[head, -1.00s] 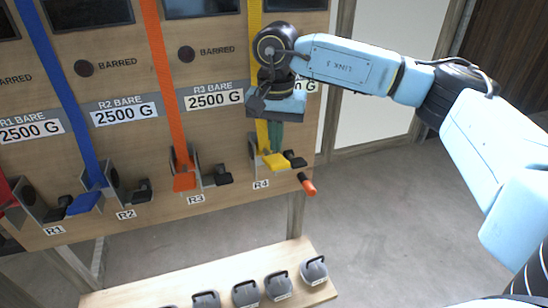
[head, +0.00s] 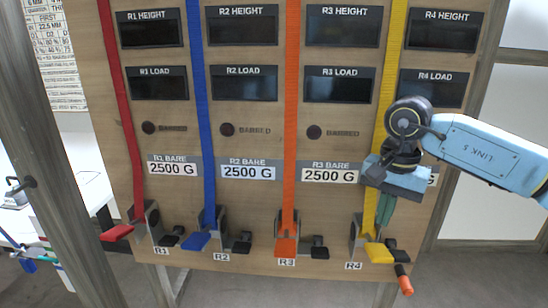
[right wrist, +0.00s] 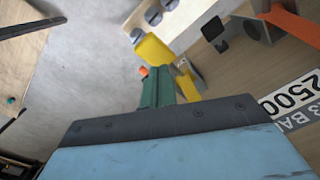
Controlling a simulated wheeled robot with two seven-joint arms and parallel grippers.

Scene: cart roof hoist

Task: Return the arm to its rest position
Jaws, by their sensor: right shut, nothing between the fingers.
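My right gripper (head: 384,222) has green fingers that are shut with nothing between them. It points down in front of the yellow strap (head: 395,60) of R4, just above the yellow lever pad (head: 380,253). In the right wrist view the shut fingers (right wrist: 158,80) point toward the yellow pad (right wrist: 153,52), with the yellow strap (right wrist: 189,85) close beside them. I cannot tell whether the fingers touch the strap. My right forearm comes in from the right. My left gripper is not in view.
The wooden board (head: 270,195) carries R1 to R4 with red, blue and orange straps (head: 291,100), dark displays and 2500 G labels. A black lever with an orange-red end (head: 404,283) sticks out below R4. Open floor lies right of the board.

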